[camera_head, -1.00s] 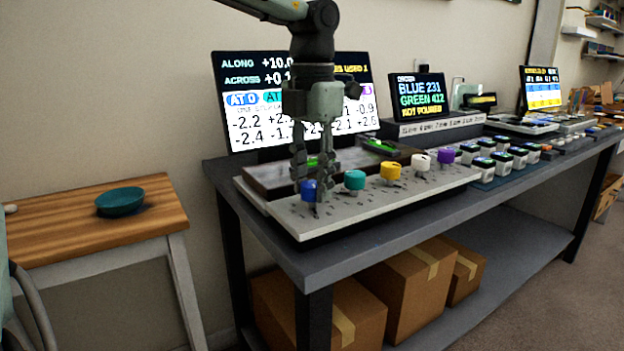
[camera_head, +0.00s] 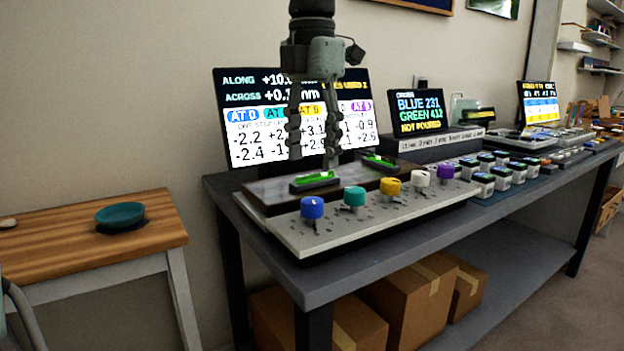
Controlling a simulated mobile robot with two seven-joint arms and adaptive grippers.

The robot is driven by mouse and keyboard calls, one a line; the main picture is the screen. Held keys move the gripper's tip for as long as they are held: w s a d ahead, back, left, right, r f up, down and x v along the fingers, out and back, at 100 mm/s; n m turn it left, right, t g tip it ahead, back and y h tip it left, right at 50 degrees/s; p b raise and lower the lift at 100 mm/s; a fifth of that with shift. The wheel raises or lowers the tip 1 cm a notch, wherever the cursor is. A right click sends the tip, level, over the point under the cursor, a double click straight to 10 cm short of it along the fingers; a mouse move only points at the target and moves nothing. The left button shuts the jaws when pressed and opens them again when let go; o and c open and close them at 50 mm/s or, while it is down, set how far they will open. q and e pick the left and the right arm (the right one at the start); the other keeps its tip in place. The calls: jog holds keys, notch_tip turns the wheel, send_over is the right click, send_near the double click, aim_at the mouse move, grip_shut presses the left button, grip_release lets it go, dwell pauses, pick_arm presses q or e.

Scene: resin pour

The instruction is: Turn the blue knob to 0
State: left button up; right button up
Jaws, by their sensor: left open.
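The blue knob (camera_head: 312,207) stands at the left end of the light grey knob panel (camera_head: 345,235), at the table's near left end. Its pointer seems to face toward the front, but the setting is too small to read. My left gripper (camera_head: 314,165) hangs down above and behind the knob, open and empty, with its fingers apart and clear of the knob. On the screen (camera_head: 245,148) behind it, a blue label reads AT 0, and part of the screen is hidden by my gripper. My right gripper does not show.
Teal (camera_head: 354,197), yellow (camera_head: 390,187), white (camera_head: 420,177) and purple (camera_head: 445,171) knobs stand in a row to the right. A raised board with green levels (camera_head: 314,181) lies behind the panel.

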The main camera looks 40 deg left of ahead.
pick_arm(q)
notch_tip(320, 180, up, 4)
jog(key=shift+r, duration=0.1)
dwell(0.6)
